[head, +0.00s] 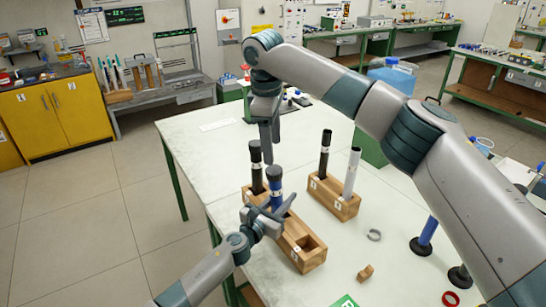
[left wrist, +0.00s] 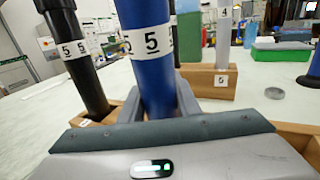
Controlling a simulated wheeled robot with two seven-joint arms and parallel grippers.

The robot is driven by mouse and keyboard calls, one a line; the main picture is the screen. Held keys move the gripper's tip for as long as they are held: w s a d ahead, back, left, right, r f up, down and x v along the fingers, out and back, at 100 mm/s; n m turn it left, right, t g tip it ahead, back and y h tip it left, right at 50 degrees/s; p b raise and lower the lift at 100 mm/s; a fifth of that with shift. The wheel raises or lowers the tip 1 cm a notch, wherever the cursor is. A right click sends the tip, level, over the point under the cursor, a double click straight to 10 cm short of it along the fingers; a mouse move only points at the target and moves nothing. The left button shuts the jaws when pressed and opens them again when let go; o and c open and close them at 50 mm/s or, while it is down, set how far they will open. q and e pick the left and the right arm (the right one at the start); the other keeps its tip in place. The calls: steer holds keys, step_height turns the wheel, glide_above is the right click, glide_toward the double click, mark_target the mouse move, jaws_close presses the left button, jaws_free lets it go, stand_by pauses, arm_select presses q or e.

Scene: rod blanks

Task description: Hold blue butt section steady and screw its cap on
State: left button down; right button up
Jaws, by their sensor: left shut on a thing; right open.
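The blue butt section (head: 275,194) stands upright in the near wooden block (head: 312,262), with a dark top end in the head view. In the left wrist view the blue butt section (left wrist: 154,75) carries a white label "5"; its top is cut off. My left gripper (head: 272,212) is shut around it, just above the block. My right gripper (head: 270,138) is open, pointing down above and behind the blue section. I cannot make out a separate loose cap.
A black rod (head: 256,168) stands in the same block, close behind the blue section. Another wooden block (head: 335,203) holds a black and a grey rod. A blue rod (head: 429,230) stands on a black base.

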steer(key=shift+s+a+r, duration=0.1)
steer(key=shift+s+r, duration=0.05)
steer(key=shift+r, duration=0.8)
steer(key=shift+s+a+r, duration=0.1)
steer(key=shift+r, duration=0.85)
arm_select(q)
steer(key=c, duration=1.3)
jaws_free()
steer(key=shift+o, duration=0.2)
steer(key=shift+s+a, duration=0.1)
steer(key=shift+s+a, duration=0.3)
steer(key=shift+s, duration=0.2)
steer(key=v, duration=1.6)
arm_select(e)
steer(key=shift+f, duration=0.2)
